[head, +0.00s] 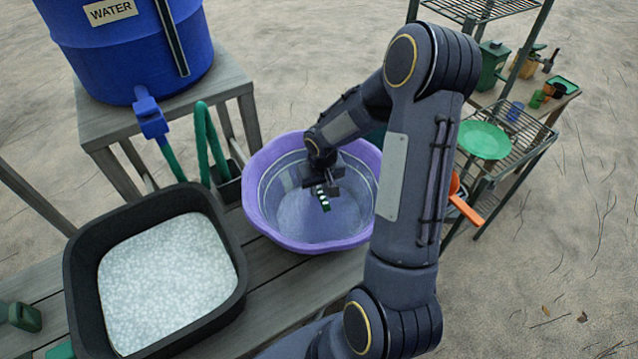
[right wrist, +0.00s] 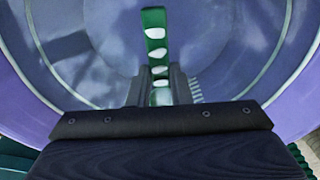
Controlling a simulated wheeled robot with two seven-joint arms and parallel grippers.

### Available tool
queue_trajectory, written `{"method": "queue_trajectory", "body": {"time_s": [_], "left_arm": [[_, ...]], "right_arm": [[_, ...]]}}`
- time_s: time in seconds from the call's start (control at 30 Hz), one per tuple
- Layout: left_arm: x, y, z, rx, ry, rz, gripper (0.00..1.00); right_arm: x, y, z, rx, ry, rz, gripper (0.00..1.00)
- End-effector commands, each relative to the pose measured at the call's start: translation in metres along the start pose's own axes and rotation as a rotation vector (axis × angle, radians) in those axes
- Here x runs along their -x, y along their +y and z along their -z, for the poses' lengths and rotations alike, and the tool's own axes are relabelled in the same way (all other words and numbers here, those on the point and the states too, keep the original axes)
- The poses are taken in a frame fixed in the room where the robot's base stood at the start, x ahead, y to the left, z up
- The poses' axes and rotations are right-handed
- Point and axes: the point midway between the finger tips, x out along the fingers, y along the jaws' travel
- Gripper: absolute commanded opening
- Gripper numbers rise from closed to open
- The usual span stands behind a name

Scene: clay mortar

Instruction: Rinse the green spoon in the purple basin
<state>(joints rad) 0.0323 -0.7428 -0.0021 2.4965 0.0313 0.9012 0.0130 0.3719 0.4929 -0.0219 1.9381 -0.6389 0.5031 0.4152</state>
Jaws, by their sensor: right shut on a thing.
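The purple basin (head: 262,221) stands on the wooden bench, with a pale interior that looks like clear water. My right gripper (head: 322,188) reaches down inside the basin's rim. It is shut on the green spoon (head: 325,203), which carries white patches along its length. In the right wrist view the spoon (right wrist: 155,50) extends from between the fingers (right wrist: 160,88) over the basin's inside (right wrist: 235,45). I cannot tell how deep the spoon sits in the basin. My left gripper is not in view.
A black tub (head: 73,285) full of white foam stands left of the basin. A blue water barrel (head: 125,60) with a spigot stands behind it on a wooden stand. A metal rack (head: 488,180) with a green plate (head: 483,140) is at the right. An orange-handled item (head: 465,210) lies beside my arm.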

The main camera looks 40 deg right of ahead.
Motion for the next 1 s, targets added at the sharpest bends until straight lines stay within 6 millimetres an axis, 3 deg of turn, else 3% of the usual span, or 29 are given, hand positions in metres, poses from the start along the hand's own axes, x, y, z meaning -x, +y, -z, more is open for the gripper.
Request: {"method": "queue_trajectory", "body": {"time_s": [0.13,1.0], "left_arm": [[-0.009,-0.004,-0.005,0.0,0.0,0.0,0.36],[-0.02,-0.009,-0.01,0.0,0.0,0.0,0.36]], "right_arm": [[-0.016,0.0,-0.003,0.001,-0.001,0.0,0.0],[-0.028,0.0,-0.004,0.0,0.0,0.0,0.0]]}}
